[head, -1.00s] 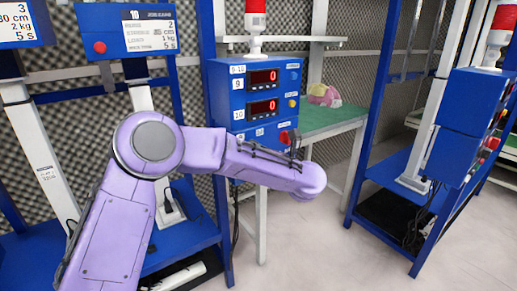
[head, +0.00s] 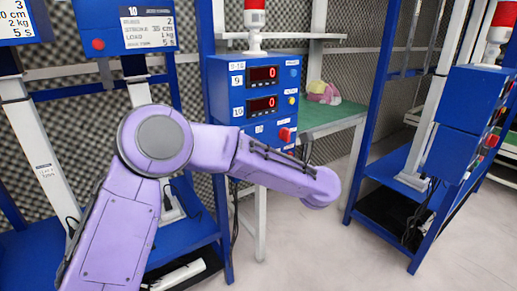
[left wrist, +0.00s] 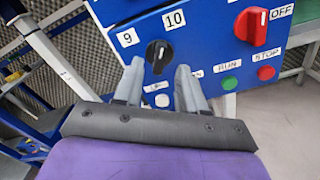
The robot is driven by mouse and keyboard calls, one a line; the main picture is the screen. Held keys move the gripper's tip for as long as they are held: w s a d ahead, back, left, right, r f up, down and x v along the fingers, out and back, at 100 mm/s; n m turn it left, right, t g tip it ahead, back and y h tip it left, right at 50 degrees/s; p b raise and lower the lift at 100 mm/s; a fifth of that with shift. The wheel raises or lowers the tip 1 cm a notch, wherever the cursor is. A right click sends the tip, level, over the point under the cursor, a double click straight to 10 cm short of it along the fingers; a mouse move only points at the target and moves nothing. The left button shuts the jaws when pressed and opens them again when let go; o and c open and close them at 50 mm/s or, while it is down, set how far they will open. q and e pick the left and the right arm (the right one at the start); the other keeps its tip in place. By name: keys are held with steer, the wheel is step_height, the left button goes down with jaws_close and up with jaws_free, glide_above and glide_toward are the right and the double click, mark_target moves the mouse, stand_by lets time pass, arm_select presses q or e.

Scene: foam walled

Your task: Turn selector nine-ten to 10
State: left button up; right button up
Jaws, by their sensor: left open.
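The black selector knob (left wrist: 159,54) sits on the blue control box, between the label 9 (left wrist: 127,38) at its left and the label 10 (left wrist: 174,18) at its upper right. Which label it points at is hard to tell. My left gripper (left wrist: 160,66) is open in the left wrist view, with one grey finger on each side of the knob; contact is not clear. In the head view the blue control box (head: 282,104) stands behind my purple left arm, which hides the knob and most of the gripper. My right gripper is not in view.
A green table (head: 335,114) stands behind the box; a second blue machine (head: 462,125) is at right.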

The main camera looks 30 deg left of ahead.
arm_select(q)
steer(key=v, duration=0.6)
steer(key=shift+d, duration=0.25)
steer(key=shift+s, duration=0.1)
